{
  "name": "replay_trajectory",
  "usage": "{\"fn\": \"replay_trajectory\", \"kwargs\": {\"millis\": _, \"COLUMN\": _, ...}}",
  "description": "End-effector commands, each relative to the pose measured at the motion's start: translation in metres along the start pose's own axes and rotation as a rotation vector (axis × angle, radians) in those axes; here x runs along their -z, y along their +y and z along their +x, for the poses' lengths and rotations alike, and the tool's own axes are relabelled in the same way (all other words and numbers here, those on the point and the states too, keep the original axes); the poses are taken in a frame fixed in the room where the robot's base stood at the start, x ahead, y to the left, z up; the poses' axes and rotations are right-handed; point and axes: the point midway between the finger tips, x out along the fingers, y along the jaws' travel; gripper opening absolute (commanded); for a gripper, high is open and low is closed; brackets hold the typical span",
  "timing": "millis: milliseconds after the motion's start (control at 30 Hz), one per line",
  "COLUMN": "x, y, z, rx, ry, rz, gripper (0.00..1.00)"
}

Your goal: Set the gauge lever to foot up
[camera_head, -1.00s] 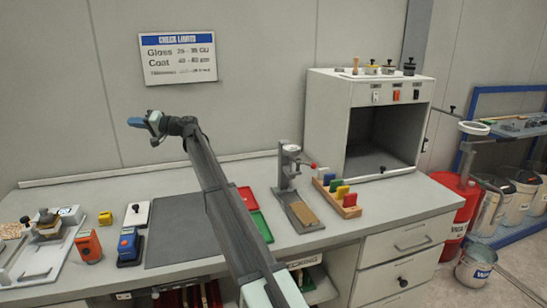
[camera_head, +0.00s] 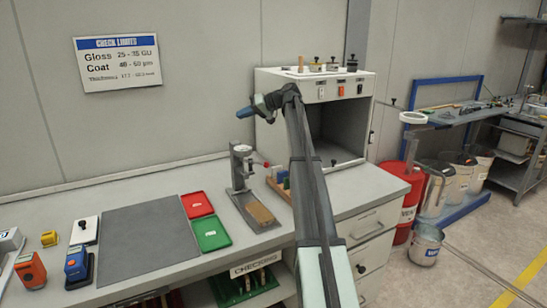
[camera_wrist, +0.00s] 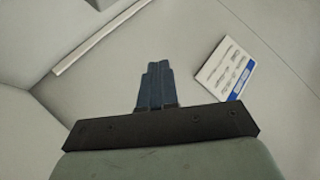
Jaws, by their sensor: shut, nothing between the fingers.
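The thickness gauge stand (camera_head: 241,180) is upright on the bench, with a grey column and a tan block (camera_head: 260,214) on its base. Its lever with a red knob (camera_head: 267,165) sticks out to the right of the column's head; my arm passes close to its right. My gripper (camera_head: 240,113) is up in the air, above and a little left of the stand, pointing left. Its fingers are shut and empty; they also show in the wrist view (camera_wrist: 158,85), pointing at the wall and touching nothing.
An open-fronted cabinet (camera_head: 290,95) stands behind my arm. Red and green trays (camera_head: 211,233), a grey mat (camera_head: 148,240), and blue and orange meters (camera_head: 31,272) lie left of the stand. A rack of coloured pieces (camera_head: 279,180) is partly hidden by my arm.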

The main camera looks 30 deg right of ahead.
Motion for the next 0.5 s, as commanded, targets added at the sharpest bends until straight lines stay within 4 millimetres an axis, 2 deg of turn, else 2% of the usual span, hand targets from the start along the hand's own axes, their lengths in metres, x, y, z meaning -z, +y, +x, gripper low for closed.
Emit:
{"fn": "replay_trajectory", "kwargs": {"millis": 33, "x": -0.015, "y": 0.021, "z": -0.028, "rx": -0.043, "ry": -0.025, "rz": 0.032, "gripper": 0.0}}
{"fn": "replay_trajectory", "kwargs": {"millis": 100, "x": -0.033, "y": 0.045, "z": -0.061, "rx": -0.097, "ry": -0.062, "rz": 0.077, "gripper": 0.0}}
{"fn": "replay_trajectory", "kwargs": {"millis": 233, "x": -0.063, "y": 0.079, "z": -0.112, "rx": -0.178, "ry": -0.12, "rz": 0.157, "gripper": 0.0}}
{"fn": "replay_trajectory", "kwargs": {"millis": 333, "x": -0.08, "y": 0.095, "z": -0.139, "rx": -0.222, "ry": -0.15, "rz": 0.203, "gripper": 0.0}}
{"fn": "replay_trajectory", "kwargs": {"millis": 500, "x": -0.095, "y": 0.108, "z": -0.16, "rx": -0.257, "ry": -0.176, "rz": 0.243, "gripper": 0.0}}
